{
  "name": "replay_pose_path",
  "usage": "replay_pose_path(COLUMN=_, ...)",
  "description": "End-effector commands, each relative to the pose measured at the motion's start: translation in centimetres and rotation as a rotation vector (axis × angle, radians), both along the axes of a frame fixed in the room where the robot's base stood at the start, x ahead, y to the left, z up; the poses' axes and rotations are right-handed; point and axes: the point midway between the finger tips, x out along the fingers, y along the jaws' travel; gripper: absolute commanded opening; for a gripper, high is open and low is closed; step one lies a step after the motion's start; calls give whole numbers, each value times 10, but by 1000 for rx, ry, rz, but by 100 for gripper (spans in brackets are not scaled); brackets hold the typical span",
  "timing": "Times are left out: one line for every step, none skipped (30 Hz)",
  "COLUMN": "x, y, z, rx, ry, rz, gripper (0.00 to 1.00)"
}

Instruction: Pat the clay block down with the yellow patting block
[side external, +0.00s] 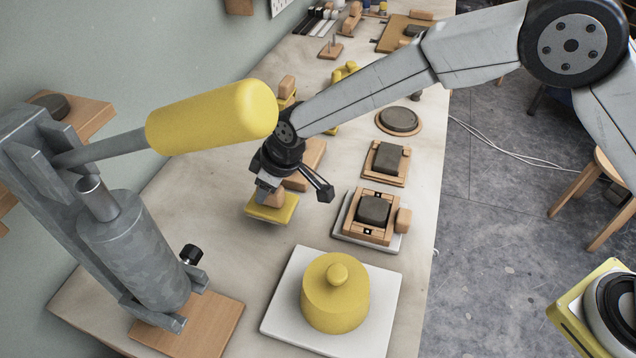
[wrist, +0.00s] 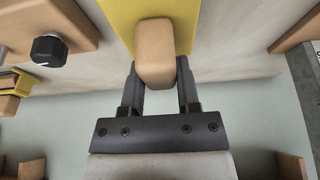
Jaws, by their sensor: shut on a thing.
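My gripper (side external: 269,184) is shut on the wooden handle of the yellow patting block (side external: 272,209). In the wrist view the handle (wrist: 155,55) sits between the two fingers, with the yellow plate (wrist: 148,14) beyond it. The patting block is over the left middle of the table; I cannot tell whether it touches the top. Dark grey clay blocks lie to its right: one (side external: 373,209) in a wooden frame on a white board, another (side external: 389,157) on a wooden board behind it. My gripper is apart from both. No clay shows in the wrist view.
A yellow lidded form (side external: 336,296) stands on a white board in front. A grey lever press with a yellow handle (side external: 205,118) rises at the left, close to my gripper in the picture. A round dark slab (side external: 399,120) lies farther back. The table's right edge is open.

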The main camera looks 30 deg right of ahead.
Motion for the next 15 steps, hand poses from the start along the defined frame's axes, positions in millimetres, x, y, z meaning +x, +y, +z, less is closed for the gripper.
replay_pose_path(x=0, y=0, z=4, rx=1, ry=-2, rz=0, gripper=0)
replay_pose_path(x=0, y=0, z=6, rx=1, ry=-3, rz=0, gripper=0)
replay_pose_path(x=0, y=0, z=8, rx=1, ry=-3, rz=0, gripper=0)
replay_pose_path(x=0, y=0, z=10, rx=1, ry=-3, rz=0, gripper=0)
replay_pose_path(x=0, y=0, z=11, rx=1, ry=-1, rz=0, gripper=0)
replay_pose_path(x=0, y=0, z=14, rx=1, ry=-1, rz=0, gripper=0)
replay_pose_path(x=0, y=0, z=15, rx=1, ry=-1, rz=0, gripper=0)
replay_pose_path(x=0, y=0, z=17, rx=1, ry=-1, rz=0, gripper=0)
replay_pose_path(x=0, y=0, z=19, rx=1, ry=-1, rz=0, gripper=0)
replay_pose_path(x=0, y=0, z=21, rx=2, ry=-2, rz=-1, gripper=0)
replay_pose_path(x=1, y=0, z=23, rx=2, ry=-2, rz=-1, gripper=0)
replay_pose_path(x=0, y=0, z=25, rx=2, ry=-2, rz=-1, gripper=0)
replay_pose_path(x=0, y=0, z=27, rx=2, ry=-2, rz=-1, gripper=0)
replay_pose_path(x=0, y=0, z=28, rx=2, ry=-1, rz=-1, gripper=0)
replay_pose_path(x=0, y=0, z=29, rx=2, ry=-1, rz=-1, gripper=0)
